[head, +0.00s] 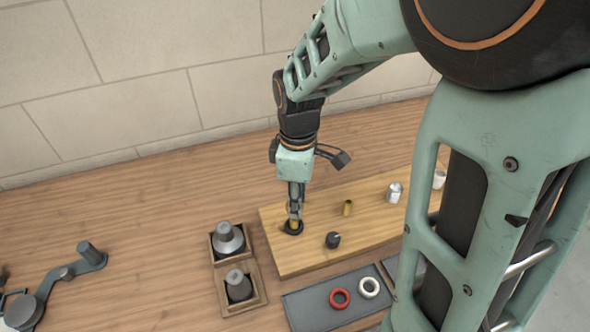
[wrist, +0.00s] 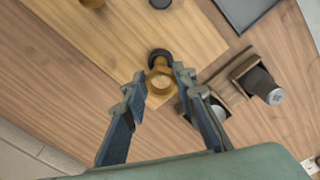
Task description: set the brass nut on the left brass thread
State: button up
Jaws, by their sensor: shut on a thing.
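My gripper (wrist: 161,76) points down at the left end of the wooden board. It is shut on a brass-coloured piece (wrist: 160,82), which I take to be the brass nut. In the head view, a bit of brass (head: 295,223) shows at the fingertips, just over a dark ring (head: 292,230) on the board. The dark ring (wrist: 159,56) also shows behind the brass in the wrist view. I cannot tell the left brass thread apart from the nut here, nor whether they touch. Another brass thread (head: 347,208) stands bare to the right.
The wooden board (head: 276,257) also carries a dark fitting (head: 333,240) and a silver thread (head: 394,192). A grey tray (head: 305,308) in front holds a red ring (head: 340,298) and a white ring (head: 369,287). Wooden holders (head: 258,297) with grey fittings stand left. Bare table lies behind.

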jog(key=shift+f+b, duration=1.75)
jog(key=shift+f, duration=0.75)
jog(key=m, duration=0.5)
jog(key=shift+f+m, duration=0.15)
jog(key=shift+m, duration=0.15)
jog(key=o, duration=2.1)
jog(key=shift+c, duration=0.2)
jog(key=shift+r+p, duration=2.05)
jog(key=shift+r, duration=0.5)
